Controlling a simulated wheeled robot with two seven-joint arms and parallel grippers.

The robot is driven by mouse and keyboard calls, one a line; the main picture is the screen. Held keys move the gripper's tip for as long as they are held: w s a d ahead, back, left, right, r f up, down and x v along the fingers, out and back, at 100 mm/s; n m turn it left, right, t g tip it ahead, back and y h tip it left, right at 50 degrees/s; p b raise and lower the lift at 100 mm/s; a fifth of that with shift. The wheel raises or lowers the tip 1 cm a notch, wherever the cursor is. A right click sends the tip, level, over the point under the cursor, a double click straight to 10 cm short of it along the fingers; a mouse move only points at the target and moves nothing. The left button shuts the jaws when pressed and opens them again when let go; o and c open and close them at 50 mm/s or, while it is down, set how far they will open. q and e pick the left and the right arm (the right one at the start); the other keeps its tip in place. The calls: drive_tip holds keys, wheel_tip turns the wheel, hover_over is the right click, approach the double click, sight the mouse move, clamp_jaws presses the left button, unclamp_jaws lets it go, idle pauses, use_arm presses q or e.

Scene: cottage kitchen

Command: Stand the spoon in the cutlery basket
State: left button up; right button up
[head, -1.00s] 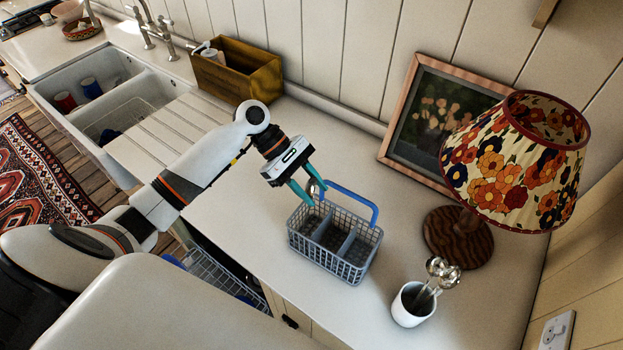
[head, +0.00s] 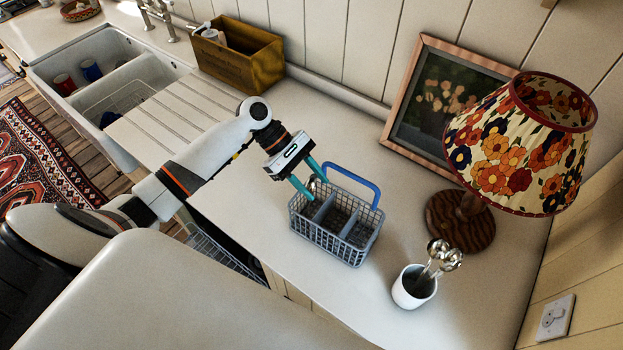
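The grey-blue cutlery basket (head: 361,239) with a blue handle stands upright on the counter in the middle of the head view. A small metallic piece, which looks like the spoon (head: 313,181), shows at the basket's back left, beside the left end of the handle. The rest of it is hidden by the fingers and basket. My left gripper (head: 319,191) reaches in from the left over the basket's left compartment. Its two teal fingers are apart, on either side of the metallic piece, with no clear contact. My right gripper is out of view.
A white cup (head: 403,294) holding several metal utensils stands right of the basket. A flowered lamp (head: 515,150) and a leaning framed picture (head: 440,105) are behind. A wooden box (head: 240,62) and a double sink (head: 95,75) are at left. Counter in front of the picture is clear.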

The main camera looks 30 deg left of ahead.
use_arm(q)
drive_tip(key=o, duration=0.3)
drive_tip(key=shift+o, duration=0.2)
drive_tip(key=shift+w+a+r, duration=0.1)
drive_tip(key=shift+a+r, duration=0.15)
drive_tip(key=shift+a, duration=0.1)
drive_tip(key=b+v, duration=0.3)
drive_tip(key=v, duration=0.8)
idle(0.3)
